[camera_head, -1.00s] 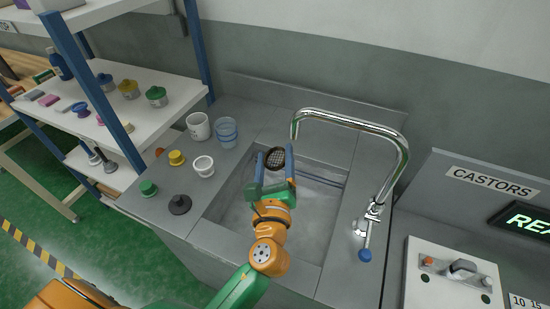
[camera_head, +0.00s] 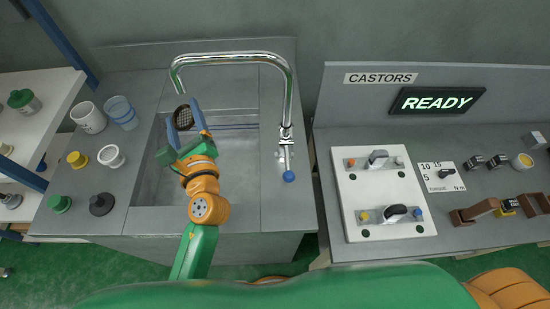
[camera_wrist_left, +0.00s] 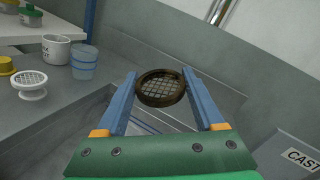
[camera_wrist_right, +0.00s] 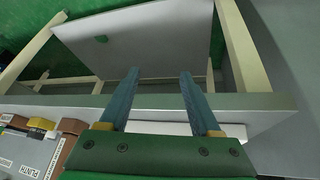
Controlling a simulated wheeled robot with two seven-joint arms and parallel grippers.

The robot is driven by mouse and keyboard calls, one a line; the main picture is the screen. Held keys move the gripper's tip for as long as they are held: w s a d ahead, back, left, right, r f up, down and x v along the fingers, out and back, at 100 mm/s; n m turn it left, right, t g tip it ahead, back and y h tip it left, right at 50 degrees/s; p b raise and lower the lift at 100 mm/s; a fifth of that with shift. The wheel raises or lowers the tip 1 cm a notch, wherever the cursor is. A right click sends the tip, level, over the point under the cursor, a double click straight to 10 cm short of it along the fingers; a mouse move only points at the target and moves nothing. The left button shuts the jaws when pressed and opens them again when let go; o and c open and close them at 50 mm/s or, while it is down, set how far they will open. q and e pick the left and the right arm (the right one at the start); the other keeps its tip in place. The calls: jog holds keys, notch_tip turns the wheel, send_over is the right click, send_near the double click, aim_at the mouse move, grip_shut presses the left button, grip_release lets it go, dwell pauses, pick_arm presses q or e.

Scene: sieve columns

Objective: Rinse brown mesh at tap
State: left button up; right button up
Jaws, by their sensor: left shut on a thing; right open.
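The brown mesh (camera_head: 183,117) is a round dark-brown ring with a grid, held tilted between the fingertips of my left gripper (camera_head: 187,119). It also shows large in the left wrist view (camera_wrist_left: 161,88), with a blue finger on each side. The chrome tap (camera_head: 232,58) arches over the sink, and its spout end points down a little above and beside the mesh. No water stream shows. The tap's lever has a blue knob (camera_head: 289,176). The steel sink (camera_head: 235,165) lies below the gripper. My right gripper (camera_wrist_right: 158,76) is open and empty, in the right wrist view only.
Left of the sink stand a white cup (camera_head: 88,117), a clear blue tumbler (camera_head: 122,113), a white mesh piece (camera_head: 111,156), and yellow (camera_head: 77,160), green (camera_head: 60,204) and black (camera_head: 101,203) knobbed pieces. A CASTORS bench (camera_head: 290,255) with a white panel (camera_head: 382,190) is at right.

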jog(key=shift+m+t+h, duration=0.3)
jog(key=shift+m+t, duration=0.3)
jog(key=shift+t, duration=0.3)
jog(key=w+d+r, duration=0.2)
jog(key=r, duration=0.1)
jog(key=w+d+r, duration=0.1)
jog(key=d+r, duration=0.1)
jog(key=shift+d, duration=0.1)
jog(key=t+y, duration=0.9)
jog(key=y, duration=0.4)
send_near(286, 172)
jog(key=shift+w+f, duration=0.3)
jog(key=x, duration=1.1)
jog(key=shift+f, duration=0.2)
jog(key=shift+w+a, duration=0.3)
jog(key=shift+w, duration=0.1)
grip_shut()
